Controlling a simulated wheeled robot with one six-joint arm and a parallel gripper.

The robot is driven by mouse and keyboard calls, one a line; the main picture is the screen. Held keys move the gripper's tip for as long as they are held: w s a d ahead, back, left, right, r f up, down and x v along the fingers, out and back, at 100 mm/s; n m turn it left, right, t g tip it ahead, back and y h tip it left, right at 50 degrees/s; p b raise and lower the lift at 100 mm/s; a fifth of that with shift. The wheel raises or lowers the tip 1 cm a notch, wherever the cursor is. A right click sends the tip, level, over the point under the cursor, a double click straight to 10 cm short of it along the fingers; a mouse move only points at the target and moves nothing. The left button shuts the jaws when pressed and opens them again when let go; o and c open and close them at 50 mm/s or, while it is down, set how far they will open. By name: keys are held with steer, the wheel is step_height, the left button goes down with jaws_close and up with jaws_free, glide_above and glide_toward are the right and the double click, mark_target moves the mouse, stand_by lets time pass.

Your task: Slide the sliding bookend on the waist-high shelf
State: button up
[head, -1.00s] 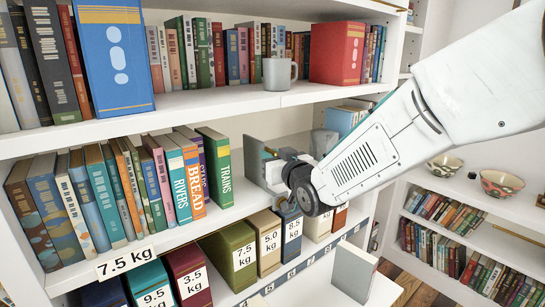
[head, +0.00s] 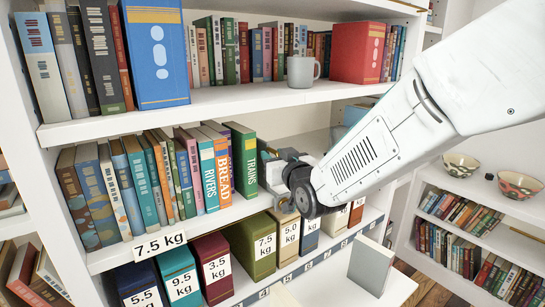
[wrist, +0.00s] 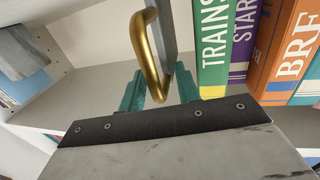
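The sliding bookend shows in the wrist view as a grey upright plate (wrist: 162,28) with a brass loop handle (wrist: 144,48). It stands on the middle shelf (head: 205,224), just right of the green TRAINS book (head: 244,158) in the head view. A narrow gap shows between plate and book in the wrist view. My gripper (wrist: 160,90) has its two teal fingers apart, one on each side of the handle's near end. I see no clear closing on it. In the head view my wrist hides most of the bookend and handle.
A row of books (head: 150,185) fills the shelf left of the bookend. Labelled weight boxes (head: 252,250) stand on the shelf below. A mug (head: 303,71) and a red box (head: 357,52) sit on the shelf above. Bare shelf shows left of the bookend in the wrist view.

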steer(key=shift+s, duration=0.15)
steer(key=v, duration=0.7)
steer(key=shift+s, duration=0.25)
steer(key=shift+d+r, duration=0.1)
steer(key=shift+d, duration=0.05)
